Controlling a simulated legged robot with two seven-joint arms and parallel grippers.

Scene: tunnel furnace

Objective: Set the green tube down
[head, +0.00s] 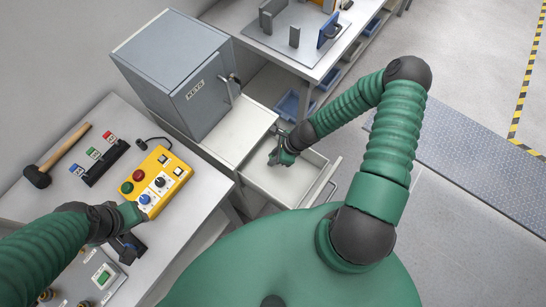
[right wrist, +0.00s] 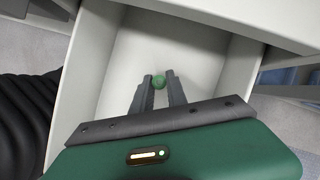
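My right gripper (head: 274,158) reaches down into the open drawer (head: 318,192) under the grey key cabinet. The tube's length and any contact with the floor are hidden.
The key cabinet (head: 180,75) stands behind the drawer. A yellow button box (head: 155,182), a black rack (head: 100,163) with red, green and blue pieces, and a hammer (head: 60,155) lie on the left table. The drawer walls surround my right gripper; its floor looks otherwise empty.

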